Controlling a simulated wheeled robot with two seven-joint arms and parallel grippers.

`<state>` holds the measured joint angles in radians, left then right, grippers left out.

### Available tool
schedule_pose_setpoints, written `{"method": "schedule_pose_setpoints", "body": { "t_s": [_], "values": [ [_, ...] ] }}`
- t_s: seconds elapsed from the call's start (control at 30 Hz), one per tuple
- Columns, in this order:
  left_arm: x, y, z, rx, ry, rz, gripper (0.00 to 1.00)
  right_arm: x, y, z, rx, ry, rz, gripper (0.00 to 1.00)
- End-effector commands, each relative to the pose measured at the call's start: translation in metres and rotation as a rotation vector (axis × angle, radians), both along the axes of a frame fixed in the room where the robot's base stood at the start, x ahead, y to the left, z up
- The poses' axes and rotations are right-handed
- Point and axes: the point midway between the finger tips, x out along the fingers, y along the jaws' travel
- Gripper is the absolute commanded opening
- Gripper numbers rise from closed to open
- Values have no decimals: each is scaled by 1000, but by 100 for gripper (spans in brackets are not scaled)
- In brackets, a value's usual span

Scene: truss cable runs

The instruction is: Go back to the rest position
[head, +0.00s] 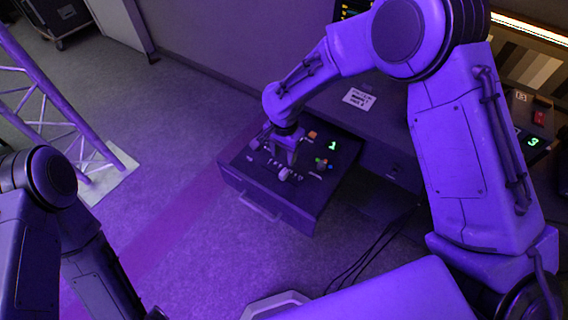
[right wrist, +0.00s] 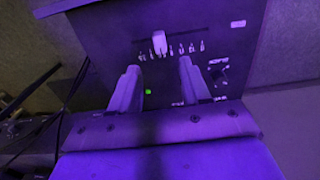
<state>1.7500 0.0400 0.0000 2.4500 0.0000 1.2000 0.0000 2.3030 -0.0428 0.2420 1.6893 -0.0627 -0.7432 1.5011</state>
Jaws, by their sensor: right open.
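My right gripper (head: 286,156) is over the top panel of a dark control box (head: 268,208) that shows a green digit 1. In the right wrist view the two fingers of my right gripper (right wrist: 159,66) are apart with nothing between them. A pale slider knob (right wrist: 159,42) on the panel lies just beyond the fingertips, with a row of white marks beside it. Whether the fingers touch the panel I cannot tell. My left arm comes in at the lower left of the head view, hanging down. Its gripper is not visible.
A paper label (head: 359,98) is on the dark surface behind the box. A second unit with a green 3 (head: 533,141) and a red switch (head: 539,118) is at the right. Black cables (head: 362,262) lie on the floor. A truss (head: 45,100) stands left. The floor between is clear.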

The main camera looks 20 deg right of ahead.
Motion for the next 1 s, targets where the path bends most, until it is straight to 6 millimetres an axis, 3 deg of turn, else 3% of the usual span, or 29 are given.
{"method": "schedule_pose_setpoints", "body": {
  "t_s": [0.13,0.63,0.9,1.0],
  "values": [
    [0,0,-1,0,0,0,56,0,0,10,1,1,0,47],
    [0,0,2,0,0,0,56,0,0,13,1,1,-1,47],
    [0,0,59,0,0,0,56,0,0,69,1,1,-1,47],
    [0,0,71,0,0,0,56,0,0,81,0,1,-1,47]
  ]
}}
